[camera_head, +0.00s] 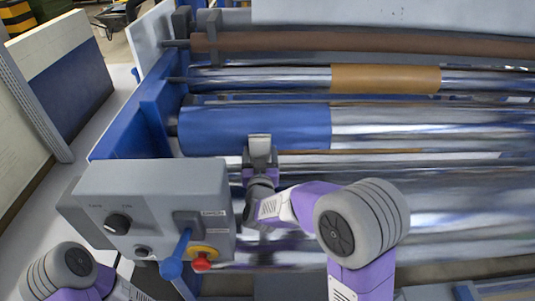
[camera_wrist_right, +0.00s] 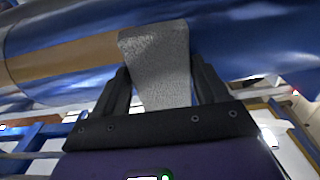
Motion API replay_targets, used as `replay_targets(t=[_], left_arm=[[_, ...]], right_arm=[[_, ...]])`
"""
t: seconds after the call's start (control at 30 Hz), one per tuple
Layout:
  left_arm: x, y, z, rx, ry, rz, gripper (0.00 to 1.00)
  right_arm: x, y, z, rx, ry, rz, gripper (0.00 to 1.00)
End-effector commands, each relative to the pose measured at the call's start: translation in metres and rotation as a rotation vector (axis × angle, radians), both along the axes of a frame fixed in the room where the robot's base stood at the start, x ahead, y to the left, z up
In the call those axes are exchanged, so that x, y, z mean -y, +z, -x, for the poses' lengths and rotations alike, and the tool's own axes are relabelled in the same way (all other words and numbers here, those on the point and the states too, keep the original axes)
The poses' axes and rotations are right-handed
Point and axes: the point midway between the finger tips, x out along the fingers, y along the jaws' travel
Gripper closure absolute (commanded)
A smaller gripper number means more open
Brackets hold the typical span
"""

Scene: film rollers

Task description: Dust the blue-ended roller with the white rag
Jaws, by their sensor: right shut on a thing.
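The blue-ended roller (camera_head: 290,127) lies across the machine in the head view, with a blue sleeve at its left and bare chrome to the right. My right gripper (camera_head: 259,166) is at the front of the blue part, near its right end. It is shut on the rag (camera_head: 260,143), which looks light grey. In the right wrist view the rag (camera_wrist_right: 160,62) stands up between the fingers of my right gripper (camera_wrist_right: 161,88) and overlaps a shiny roller surface; I cannot tell whether it touches. My left gripper is out of view; only part of my left arm shows at bottom left.
A grey control box (camera_head: 150,205) with knobs, a blue-handled lever and a red button (camera_head: 201,262) stands left of my right arm. Behind are a chrome roller with a tan band (camera_head: 385,79) and a brown roller (camera_head: 370,45). A blue frame (camera_head: 150,125) borders the left.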

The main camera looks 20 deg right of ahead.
Motion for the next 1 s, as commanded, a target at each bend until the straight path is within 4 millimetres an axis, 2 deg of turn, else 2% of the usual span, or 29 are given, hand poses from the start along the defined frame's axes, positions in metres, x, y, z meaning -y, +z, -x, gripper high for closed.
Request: replay_targets(t=[0.4,1.0], left_arm=[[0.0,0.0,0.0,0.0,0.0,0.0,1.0],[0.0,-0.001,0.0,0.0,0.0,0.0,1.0]], right_arm=[[-0.003,0.0,0.002,0.001,0.0,0.0,0.51],[-0.018,0.0,0.055,0.0,0.0,0.0,0.51]])
